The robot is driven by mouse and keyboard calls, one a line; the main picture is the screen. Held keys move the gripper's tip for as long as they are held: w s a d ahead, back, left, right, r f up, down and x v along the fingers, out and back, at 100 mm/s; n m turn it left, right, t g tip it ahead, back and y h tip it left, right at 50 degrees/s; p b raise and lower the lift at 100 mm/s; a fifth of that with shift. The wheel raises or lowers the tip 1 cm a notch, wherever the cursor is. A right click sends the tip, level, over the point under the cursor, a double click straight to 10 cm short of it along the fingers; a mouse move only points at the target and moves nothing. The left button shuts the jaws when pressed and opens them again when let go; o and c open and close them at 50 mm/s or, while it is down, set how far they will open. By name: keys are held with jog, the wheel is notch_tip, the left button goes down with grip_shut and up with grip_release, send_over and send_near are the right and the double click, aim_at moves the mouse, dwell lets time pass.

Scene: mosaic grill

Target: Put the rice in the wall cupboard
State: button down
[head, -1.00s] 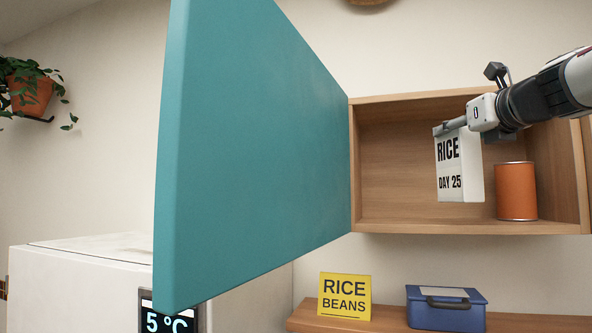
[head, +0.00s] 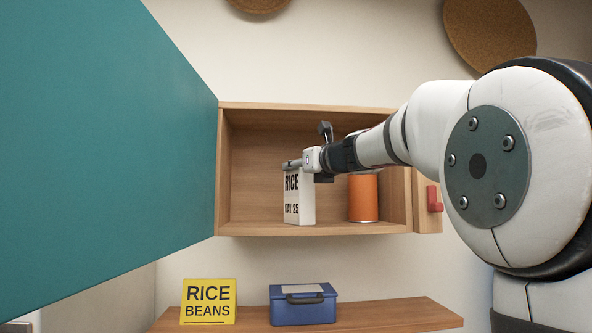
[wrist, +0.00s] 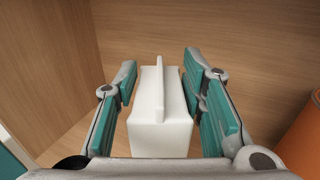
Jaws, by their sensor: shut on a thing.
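The rice (head: 306,206) is a white box lettered "RICE DAY 25". It stands upright inside the open wall cupboard (head: 318,229), left of an orange can. Its bottom is at or very near the cupboard floor; contact is not clear. My gripper (head: 292,164) is at the top of the box. In the wrist view, the fingers of my gripper (wrist: 160,78) lie on both sides of the white box (wrist: 160,138) and its upright top ridge, shut on it. Small gaps seem to show there. The teal cupboard door (head: 110,150) is swung open to the left.
The orange can (head: 363,198) stands close right of the box, partly behind my arm. Below, a wooden shelf (head: 390,313) holds a yellow "RICE BEANS" sign (head: 208,301) and a blue case (head: 303,306). Free cupboard room lies left of the box. A red hook (head: 434,198) is at right.

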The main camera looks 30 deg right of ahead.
jog(key=c, duration=1)
grip_release()
jog(key=shift+c, duration=0.2)
jog(key=shift+s+r, duration=0.1)
jog(key=shift+s, duration=0.1)
jog(key=s+b, duration=0.1)
jog(key=s, duration=1)
jog(key=shift+s, duration=0.35)
